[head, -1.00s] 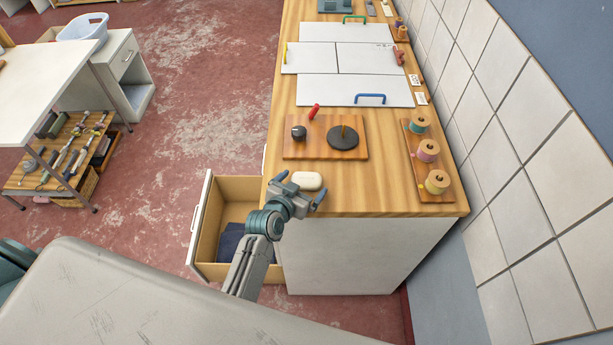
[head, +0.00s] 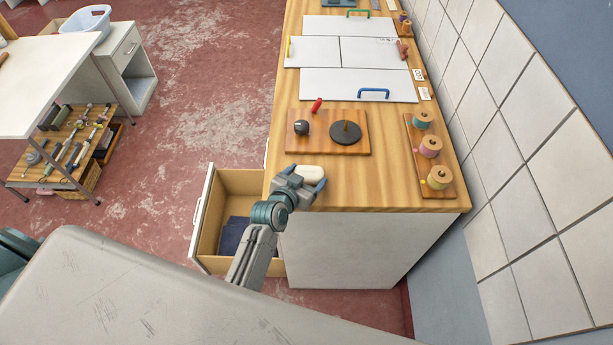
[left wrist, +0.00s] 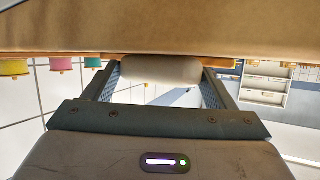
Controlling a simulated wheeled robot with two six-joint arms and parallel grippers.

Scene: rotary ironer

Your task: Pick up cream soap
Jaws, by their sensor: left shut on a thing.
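The cream soap (head: 311,172) is a pale rounded bar at the near left part of the wooden counter top. My left gripper (head: 306,181) is shut on it, with a blue-tipped finger on each side. In the left wrist view the soap (left wrist: 161,69) shows between the two fingers of the left gripper (left wrist: 160,88). I cannot tell whether the soap is touching the counter or just above it. My right gripper is not in view.
A wooden board with a black knob and dark disc (head: 328,132) lies just behind the soap. A spool rack (head: 430,155) stands at the right by the tiled wall. An open drawer (head: 212,225) juts out at the left below the counter (head: 390,190).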

